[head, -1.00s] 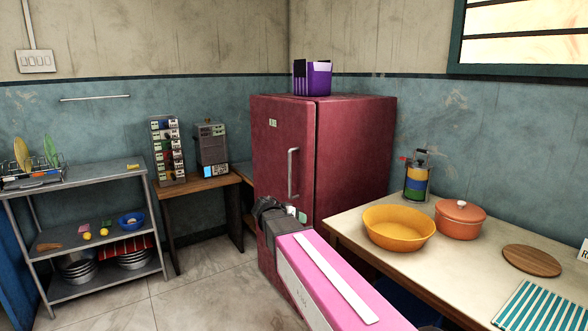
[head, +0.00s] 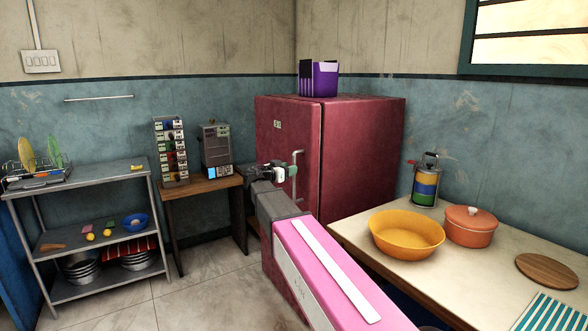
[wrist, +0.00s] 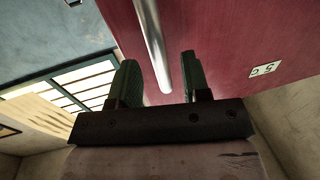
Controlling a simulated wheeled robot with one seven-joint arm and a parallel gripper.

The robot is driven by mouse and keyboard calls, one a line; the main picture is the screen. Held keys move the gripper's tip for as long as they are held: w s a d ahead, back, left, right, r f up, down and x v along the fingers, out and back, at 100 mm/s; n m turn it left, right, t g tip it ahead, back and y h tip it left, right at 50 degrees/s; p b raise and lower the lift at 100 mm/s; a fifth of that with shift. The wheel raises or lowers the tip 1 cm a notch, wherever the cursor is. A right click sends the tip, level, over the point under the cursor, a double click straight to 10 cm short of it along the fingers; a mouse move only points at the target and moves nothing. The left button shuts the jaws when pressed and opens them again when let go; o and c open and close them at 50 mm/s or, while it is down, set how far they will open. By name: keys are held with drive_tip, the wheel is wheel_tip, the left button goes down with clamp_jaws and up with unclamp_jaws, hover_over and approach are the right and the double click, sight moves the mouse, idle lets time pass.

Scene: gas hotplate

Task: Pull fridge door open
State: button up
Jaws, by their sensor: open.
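The dark red fridge (head: 365,150) stands in the back corner. Its door (head: 285,130) looks shut, flush with the body. A vertical metal bar handle (head: 298,160) sits near the door's right edge. In the wrist view my gripper (wrist: 158,78) is open, with one green finger on each side of the silver handle (wrist: 152,45).
A table with an orange bowl (head: 406,232) and a lidded pot (head: 470,226) stands to the right, close to my arm. A small wooden table (head: 205,185) and a metal shelf (head: 85,180) stand left. Purple holders (head: 322,80) sit on the fridge. Floor before the door is clear.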

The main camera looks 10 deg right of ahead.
drive_tip(key=x, duration=0.3)
drive_tip(key=shift+d, duration=0.15)
clamp_jaws()
